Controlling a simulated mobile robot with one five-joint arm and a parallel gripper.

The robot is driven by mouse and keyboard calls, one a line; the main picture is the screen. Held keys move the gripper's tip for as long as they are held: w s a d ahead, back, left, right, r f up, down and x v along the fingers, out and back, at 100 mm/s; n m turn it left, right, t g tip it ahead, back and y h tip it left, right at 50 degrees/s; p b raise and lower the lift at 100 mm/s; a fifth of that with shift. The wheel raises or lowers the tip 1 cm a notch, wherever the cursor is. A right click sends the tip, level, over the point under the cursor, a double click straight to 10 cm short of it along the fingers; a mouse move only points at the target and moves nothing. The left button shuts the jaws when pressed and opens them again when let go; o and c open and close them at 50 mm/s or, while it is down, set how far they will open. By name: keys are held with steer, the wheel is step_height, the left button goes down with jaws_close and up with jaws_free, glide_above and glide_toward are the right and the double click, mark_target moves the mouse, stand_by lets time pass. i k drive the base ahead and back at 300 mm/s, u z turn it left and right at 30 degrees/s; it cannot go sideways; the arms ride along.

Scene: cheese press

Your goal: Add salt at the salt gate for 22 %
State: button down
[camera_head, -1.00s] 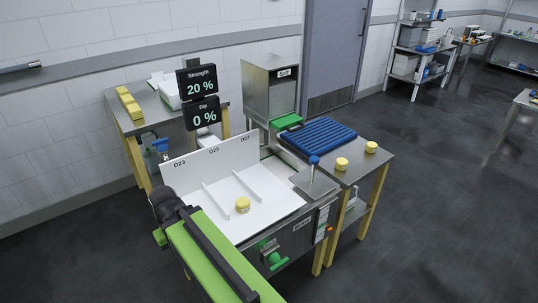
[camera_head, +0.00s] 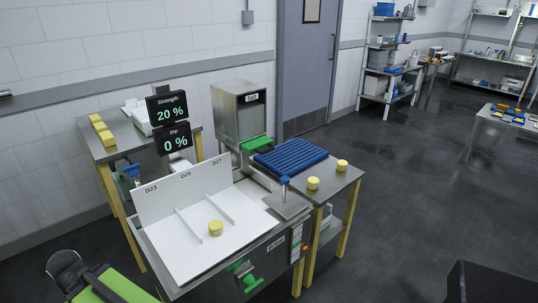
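The salt hopper (camera_head: 240,113) is a steel box with a small "Salt" label, at the back of the press bench. A green gate handle (camera_head: 254,143) sits at its lower front. The Strength display (camera_head: 167,107) reads 20 %. The Dip display (camera_head: 174,138) below it reads 0 %. A white tray (camera_head: 186,249) with lanes marked D23, D25 and D27 holds one yellow cheese (camera_head: 215,228). My green arm shows at the lower left, well short of the hopper. My gripper cannot be made out.
A blue ribbed rack (camera_head: 291,157) lies right of the hopper, with two yellow cheeses (camera_head: 313,183) on the steel table beside it. The floor at right is open.

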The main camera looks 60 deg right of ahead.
mark_target(251, 146)
steer(key=u, duration=0.1)
steer(key=k, duration=1)
steer(key=z, duration=0.6)
steer(key=i, duration=1)
steer(key=z, duration=0.05)
